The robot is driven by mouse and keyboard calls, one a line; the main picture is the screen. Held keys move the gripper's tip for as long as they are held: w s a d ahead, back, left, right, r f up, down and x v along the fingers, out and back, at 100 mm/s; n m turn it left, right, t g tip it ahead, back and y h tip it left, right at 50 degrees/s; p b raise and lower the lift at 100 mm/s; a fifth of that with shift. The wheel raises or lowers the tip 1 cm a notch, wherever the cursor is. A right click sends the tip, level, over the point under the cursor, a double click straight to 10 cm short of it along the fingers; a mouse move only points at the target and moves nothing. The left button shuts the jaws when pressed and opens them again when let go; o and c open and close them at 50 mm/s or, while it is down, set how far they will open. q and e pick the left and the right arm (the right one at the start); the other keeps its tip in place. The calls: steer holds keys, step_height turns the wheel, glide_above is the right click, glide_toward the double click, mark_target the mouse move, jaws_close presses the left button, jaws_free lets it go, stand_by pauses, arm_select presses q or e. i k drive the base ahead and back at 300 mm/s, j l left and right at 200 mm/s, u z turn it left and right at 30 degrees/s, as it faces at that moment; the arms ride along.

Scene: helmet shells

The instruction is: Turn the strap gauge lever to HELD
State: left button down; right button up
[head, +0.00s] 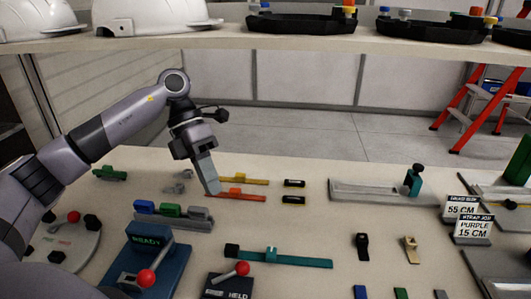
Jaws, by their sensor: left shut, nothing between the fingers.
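A dark box with a white HELD label (240,295) sits at the bottom edge, partly cut off. Its silver lever ends in a red ball knob (242,268) and leans to the right, the knob above the word HELD. A teal strip (295,261) with a black end block lies just behind it. My left gripper (213,190) is shut and empty. It points down near the left end of an orange strip (240,197), well behind the HELD box; I cannot tell whether it touches the strip. My right gripper is out of view.
A blue READY box (150,245) with a red-knobbed lever stands left of the HELD box. A round plate (75,242) with another red knob is further left. A grey rail (375,190) is at the right. A shelf (300,38) with white helmets crosses above.

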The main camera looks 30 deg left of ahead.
mark_target(242, 268)
steer(key=k, duration=1)
